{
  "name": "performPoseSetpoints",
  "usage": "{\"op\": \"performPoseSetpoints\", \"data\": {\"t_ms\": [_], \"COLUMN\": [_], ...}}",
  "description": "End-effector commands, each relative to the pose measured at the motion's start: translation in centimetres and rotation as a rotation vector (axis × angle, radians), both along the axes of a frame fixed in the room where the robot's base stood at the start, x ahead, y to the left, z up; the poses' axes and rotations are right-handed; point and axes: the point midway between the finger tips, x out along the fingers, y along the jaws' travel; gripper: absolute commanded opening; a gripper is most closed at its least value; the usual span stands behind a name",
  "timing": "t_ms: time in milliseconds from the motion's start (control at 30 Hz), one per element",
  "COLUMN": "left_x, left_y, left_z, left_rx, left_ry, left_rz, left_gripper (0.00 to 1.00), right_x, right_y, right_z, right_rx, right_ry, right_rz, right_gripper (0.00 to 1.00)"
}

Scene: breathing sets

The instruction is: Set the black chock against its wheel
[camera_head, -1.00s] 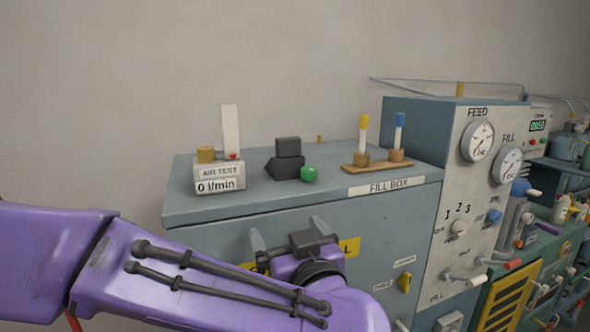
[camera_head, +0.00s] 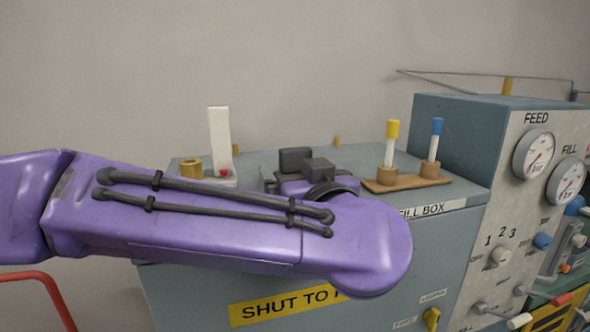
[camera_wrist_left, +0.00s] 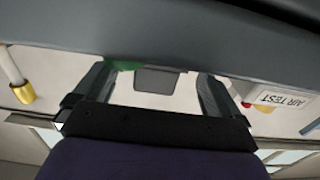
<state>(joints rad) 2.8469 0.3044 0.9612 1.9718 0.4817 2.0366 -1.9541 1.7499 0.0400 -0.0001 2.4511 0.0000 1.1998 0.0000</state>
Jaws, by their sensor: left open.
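A black block (camera_head: 295,159), which looks like the chock, stands on top of the grey fill box. Its lower, wedge-like part is mostly hidden by my left gripper and arm. My left gripper (camera_wrist_left: 156,76) is open over the box top, in front of the block. I can make out no wheel. My right gripper is not in view.
The AIR TEST meter (camera_head: 218,150) stands at left on the fill box (camera_head: 460,235). A wooden stand (camera_head: 385,187) with yellow-topped and blue-topped tubes stands at right. A gauge panel (camera_head: 520,200) rises beyond it. A small peg (camera_head: 337,142) is behind.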

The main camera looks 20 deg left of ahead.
Motion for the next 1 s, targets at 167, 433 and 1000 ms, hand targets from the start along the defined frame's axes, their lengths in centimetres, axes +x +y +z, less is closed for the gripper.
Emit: {"op": "performPoseSetpoints", "data": {"t_ms": [167, 433, 1000], "left_x": [1.6, 1.5, 1.5], "left_y": [1.1, 1.2, 1.1], "left_z": [-0.1, -0.1, 1.5], "left_rx": [-0.001, 0.000, -0.002], "left_ry": [0.001, 0.000, -0.005], "left_rz": [0.003, 0.003, 0.002], "left_gripper": [0.98, 0.69, 0.23], "right_x": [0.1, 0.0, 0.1], "right_y": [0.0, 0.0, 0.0], "right_z": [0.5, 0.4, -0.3], "right_rx": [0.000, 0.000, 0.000], "right_ry": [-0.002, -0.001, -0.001], "right_rz": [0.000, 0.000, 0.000], "right_gripper": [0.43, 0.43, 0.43]}}
